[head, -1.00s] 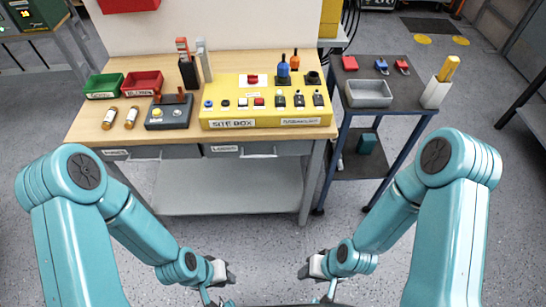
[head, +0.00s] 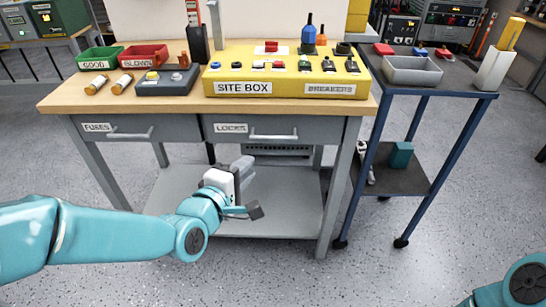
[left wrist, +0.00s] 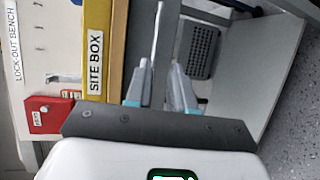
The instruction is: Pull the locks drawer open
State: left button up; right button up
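The locks drawer (head: 255,128) is the right one of two grey drawers under the bench top. It looks shut, its front in line with the fuses drawer. Its pale bar handle (head: 273,137) runs across the front, beside the LOCKS label. My left gripper (head: 246,168) is in front of and below this handle, apart from it in the head view. In the left wrist view my left gripper (left wrist: 160,68) has its two fingers spread with nothing between them. A thin pale bar, likely the handle (left wrist: 158,35), lies beyond the fingertips. My right gripper is out of view.
The fuses drawer (head: 140,128) is to the left. The yellow site box (head: 290,85) stands on the bench top (head: 60,100) above. A lower shelf (head: 290,215) lies beneath the drawers. A blue-legged cart (head: 485,92) stands close on the right. The floor in front is clear.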

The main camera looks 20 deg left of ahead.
aim_at(274, 138)
pick_arm(q)
jog(key=x, duration=1)
jog(key=b+x, duration=0.1)
jog(key=x, duration=0.5)
jog(key=shift+w+a+r, duration=0.1)
jog(key=shift+a+r, duration=0.05)
jog(key=shift+r, duration=0.2)
grip_shut()
